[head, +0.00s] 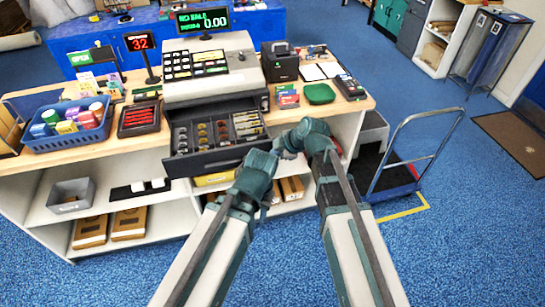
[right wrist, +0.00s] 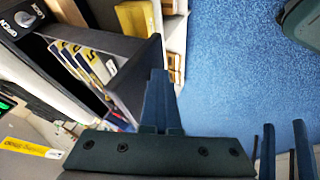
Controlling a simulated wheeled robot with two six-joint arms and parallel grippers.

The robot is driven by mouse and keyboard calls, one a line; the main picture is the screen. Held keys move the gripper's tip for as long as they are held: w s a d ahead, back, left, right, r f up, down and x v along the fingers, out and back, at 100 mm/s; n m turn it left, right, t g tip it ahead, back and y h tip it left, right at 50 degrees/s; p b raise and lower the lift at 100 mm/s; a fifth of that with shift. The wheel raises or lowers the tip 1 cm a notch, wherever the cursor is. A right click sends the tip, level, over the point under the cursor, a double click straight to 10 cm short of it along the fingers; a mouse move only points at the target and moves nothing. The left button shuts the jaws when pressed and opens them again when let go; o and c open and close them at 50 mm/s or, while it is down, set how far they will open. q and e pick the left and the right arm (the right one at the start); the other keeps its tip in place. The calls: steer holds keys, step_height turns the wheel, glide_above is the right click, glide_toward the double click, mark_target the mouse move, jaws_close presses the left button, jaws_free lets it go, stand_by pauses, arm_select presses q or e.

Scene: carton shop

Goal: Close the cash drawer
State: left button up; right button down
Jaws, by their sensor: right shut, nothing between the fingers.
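The cash drawer (head: 205,161) stands open under the cash register (head: 212,72) on the counter. Its tray shows coins and banknotes. In the right wrist view the drawer (right wrist: 137,82) shows as a dark box with notes inside. My right gripper (right wrist: 158,75) is shut and empty, its fingers just outside the drawer's dark panel; I cannot tell whether they touch it. In the head view my right arm bends in at the drawer's right end, its jaws not clearly seen. My left arm reaches up in front of the drawer's right part; its jaws are hidden.
On the counter, a blue basket (head: 73,126) of goods stands left, a dark red-lined tray (head: 139,119) beside the register, and a green dish (head: 319,94) right. Shelves below hold a grey bin (head: 70,196) and cartons. A trolley (head: 391,174) stands right of the counter.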

mark_target(252, 110)
steer(key=w+a, duration=0.2)
steer(key=w, duration=0.6)
steer(key=w+a, duration=0.2)
steer(key=w, duration=0.6)
steer(key=w+a, duration=0.3)
steer(key=w, duration=0.5)
steer(key=shift+w, duration=0.25)
steer(key=shift+w+r, duration=0.1)
